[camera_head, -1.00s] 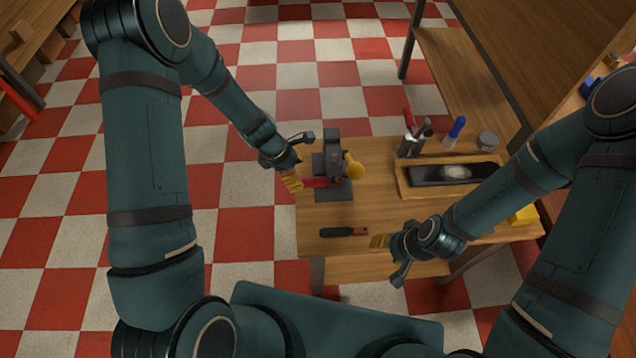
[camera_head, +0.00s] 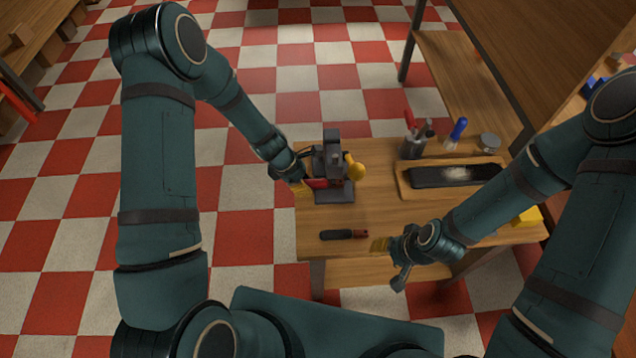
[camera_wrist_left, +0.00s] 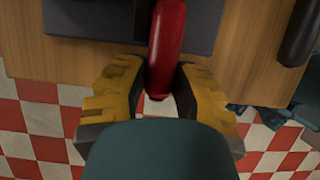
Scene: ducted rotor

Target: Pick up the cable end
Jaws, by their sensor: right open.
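A red rounded piece (camera_head: 318,183) sticks out on the left side of a grey upright fixture (camera_head: 333,165) on the table. It also shows between the yellow fingers in the left wrist view (camera_wrist_left: 167,40). I cannot tell whether it is the cable end; no other cable end is clear. My left gripper (camera_head: 302,186) is at this red piece, with a finger on each side (camera_wrist_left: 162,80). The fingers are close to it, but whether they clamp it is unclear. My right gripper (camera_head: 380,245) is open above the table's front edge.
A black-handled tool with a reddish end (camera_head: 343,234) lies just left of my right gripper. A wooden tray (camera_head: 406,188), a cup of tools (camera_head: 411,148) and a grey jar (camera_head: 489,141) stand further right. The table's middle is clear.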

